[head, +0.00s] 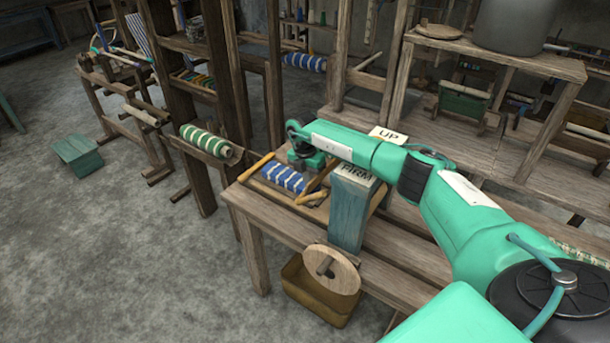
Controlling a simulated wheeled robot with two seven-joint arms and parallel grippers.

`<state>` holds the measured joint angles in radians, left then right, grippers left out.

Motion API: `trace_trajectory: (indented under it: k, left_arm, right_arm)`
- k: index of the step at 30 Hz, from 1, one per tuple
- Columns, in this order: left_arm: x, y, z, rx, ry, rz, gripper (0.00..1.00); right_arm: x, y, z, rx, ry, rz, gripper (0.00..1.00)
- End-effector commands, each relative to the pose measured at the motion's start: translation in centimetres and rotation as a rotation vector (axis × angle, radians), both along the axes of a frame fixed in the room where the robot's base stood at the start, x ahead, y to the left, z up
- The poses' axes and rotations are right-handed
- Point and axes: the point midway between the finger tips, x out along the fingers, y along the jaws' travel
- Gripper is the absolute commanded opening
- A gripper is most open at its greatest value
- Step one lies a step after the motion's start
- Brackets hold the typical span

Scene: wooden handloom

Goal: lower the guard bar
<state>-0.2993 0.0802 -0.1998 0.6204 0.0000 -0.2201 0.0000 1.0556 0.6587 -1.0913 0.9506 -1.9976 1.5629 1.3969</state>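A small wooden frame with light-coloured bars (313,197) lies on the bench around a blue-and-white striped roll (283,177). I cannot tell for certain which bar is the guard bar. A blue-green post (349,212) stands beside the frame, with a sign reading "FIRM" (356,172) on top. A sign reading "UP" (389,135) shows behind my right arm. My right gripper (309,163) is over the far side of the frame, close to the roll. Its fingers are small and partly hidden, so their opening and any contact are unclear. My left gripper is out of view.
The wooden bench (272,222) carries the frame. A round wooden disc (330,270) and a yellow-brown bin (316,297) are at its near side. A green-striped roll (207,143) sits to the left. Shelving with a grey pot (515,25) stands behind. The left floor is mostly clear.

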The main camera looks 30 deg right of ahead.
Motion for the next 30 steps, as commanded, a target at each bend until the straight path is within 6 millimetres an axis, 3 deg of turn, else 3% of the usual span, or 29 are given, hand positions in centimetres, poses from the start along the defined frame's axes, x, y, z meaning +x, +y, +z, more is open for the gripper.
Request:
trace_trajectory:
  k: [23,30]
  left_arm:
    - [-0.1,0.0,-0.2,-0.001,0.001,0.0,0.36]
    - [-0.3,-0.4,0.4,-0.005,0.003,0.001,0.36]
  right_arm:
    - [-0.7,-0.4,-0.8,-0.002,-0.001,-0.002,0.0]
    - [-0.5,-1.3,0.4,-0.002,-0.002,-0.006,0.0]
